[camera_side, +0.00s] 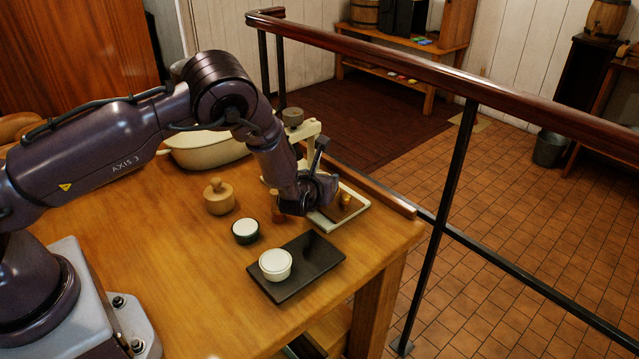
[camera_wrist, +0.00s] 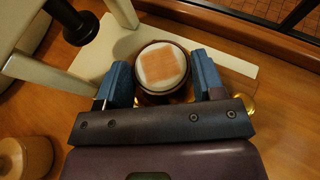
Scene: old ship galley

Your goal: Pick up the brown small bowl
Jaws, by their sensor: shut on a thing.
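The brown small bowl (camera_wrist: 163,68) shows in the wrist view as a round vessel with a dark brown rim and a pale inside with an orange-tan square patch. My gripper (camera_wrist: 164,82) is shut on it, one blue finger on each side. In the side view my gripper (camera_side: 298,200) is low over the table's right part. A small brown piece of the bowl (camera_side: 277,212) shows there at its left; my wrist hides the rest. I cannot tell whether the bowl touches the table.
A dark cup with a white inside (camera_side: 245,232) stands nearby. A white bowl (camera_side: 275,264) sits on a black tray (camera_side: 322,256) in front. A wooden lidded jar (camera_side: 219,198) and a cream oval pot (camera_side: 207,150) stand left. A cream-framed device (camera_side: 358,211) is close behind my gripper.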

